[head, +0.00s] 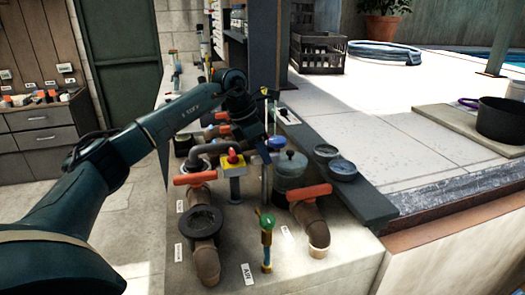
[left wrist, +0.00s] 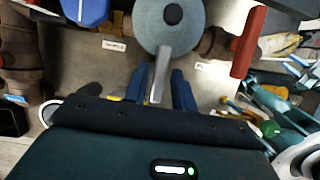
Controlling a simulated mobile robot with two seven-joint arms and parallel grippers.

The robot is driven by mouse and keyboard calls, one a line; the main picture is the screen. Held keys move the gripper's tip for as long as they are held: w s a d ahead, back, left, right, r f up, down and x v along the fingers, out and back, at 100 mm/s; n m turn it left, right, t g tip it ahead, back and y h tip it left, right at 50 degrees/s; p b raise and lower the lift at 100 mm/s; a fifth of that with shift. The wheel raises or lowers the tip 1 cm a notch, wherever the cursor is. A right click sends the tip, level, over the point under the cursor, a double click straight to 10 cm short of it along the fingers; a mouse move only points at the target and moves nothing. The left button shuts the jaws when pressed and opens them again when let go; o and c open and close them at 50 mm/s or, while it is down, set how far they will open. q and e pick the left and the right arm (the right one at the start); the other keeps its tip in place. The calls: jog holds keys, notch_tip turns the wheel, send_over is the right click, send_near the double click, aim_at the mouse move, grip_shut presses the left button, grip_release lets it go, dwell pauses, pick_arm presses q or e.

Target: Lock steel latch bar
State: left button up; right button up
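In the left wrist view, a narrow grey bar (left wrist: 160,72), which looks like the steel latch bar, runs from the edge of a round grey lid (left wrist: 170,25) with a dark centre knob. The lid looks like the top of the grey-green canister (head: 290,175) in the head view. My left gripper (left wrist: 162,80) has its two blue fingers either side of the bar, with small gaps; contact cannot be told. In the head view my left gripper (head: 267,127) is left of and above the canister. The bar's lower end is hidden by the gripper. My right gripper is not in view.
Pipes with orange-red handles (head: 310,192) stand close around the canister. A green-knobbed brass valve (head: 266,235) stands in front. Two round gauges (head: 343,169) are to the right. A dark pot (head: 500,118) sits far right. The pale upper deck (head: 400,100) is mostly clear.

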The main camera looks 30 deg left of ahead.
pick_arm(q)
jog(key=shift+o, duration=0.9)
jog(key=v, duration=1.3)
jog(key=shift+b, duration=0.3)
